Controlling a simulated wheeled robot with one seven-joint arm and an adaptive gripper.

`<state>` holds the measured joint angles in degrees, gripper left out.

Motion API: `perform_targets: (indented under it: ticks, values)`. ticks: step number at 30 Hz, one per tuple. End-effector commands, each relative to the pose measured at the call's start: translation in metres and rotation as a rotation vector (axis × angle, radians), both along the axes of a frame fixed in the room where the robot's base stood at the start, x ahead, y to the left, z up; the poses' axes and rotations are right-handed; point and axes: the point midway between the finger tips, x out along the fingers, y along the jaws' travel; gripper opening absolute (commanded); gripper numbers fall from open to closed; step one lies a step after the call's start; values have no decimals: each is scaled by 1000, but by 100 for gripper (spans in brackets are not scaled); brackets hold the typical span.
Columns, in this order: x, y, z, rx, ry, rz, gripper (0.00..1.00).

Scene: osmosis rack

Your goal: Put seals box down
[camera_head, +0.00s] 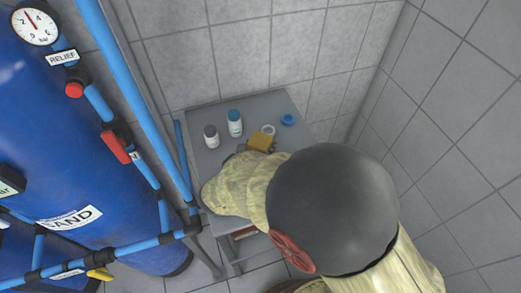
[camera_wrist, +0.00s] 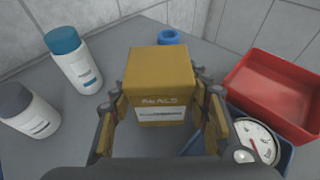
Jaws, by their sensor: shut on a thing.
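The seals box is a yellow box (camera_wrist: 160,72) with a white label on its front, in the middle of the wrist view. My gripper (camera_wrist: 158,100) has a finger on each side of it and is shut on it. The box looks upright. In the head view a small part of the box (camera_head: 261,141) shows over the grey table (camera_head: 207,167), just beyond my arm's padded cover. My arm hides most of the gripper there. I cannot tell whether the box's underside touches the table.
A blue-capped bottle (camera_wrist: 73,60) and a grey-capped bottle (camera_wrist: 27,111) stand left of the box. A blue ring (camera_wrist: 168,36) lies behind it. A red tray (camera_wrist: 277,92) and a round gauge (camera_wrist: 257,141) are at the right. Tiled walls (camera_head: 232,55) close off the table's back.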

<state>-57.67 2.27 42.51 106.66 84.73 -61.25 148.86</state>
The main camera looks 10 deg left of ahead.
Motion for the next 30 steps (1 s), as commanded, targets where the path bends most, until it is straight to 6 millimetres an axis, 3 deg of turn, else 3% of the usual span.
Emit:
perform_targets:
  ticks: [14, 15, 24, 30]
  values:
    - [0, 1, -10, 3, -3, 0, 17]
    - [0, 0, -10, 2, -1, 0, 47]
    - [0, 0, -9, 2, -1, 0, 64]
    - [0, 0, -9, 2, -1, 0, 65]
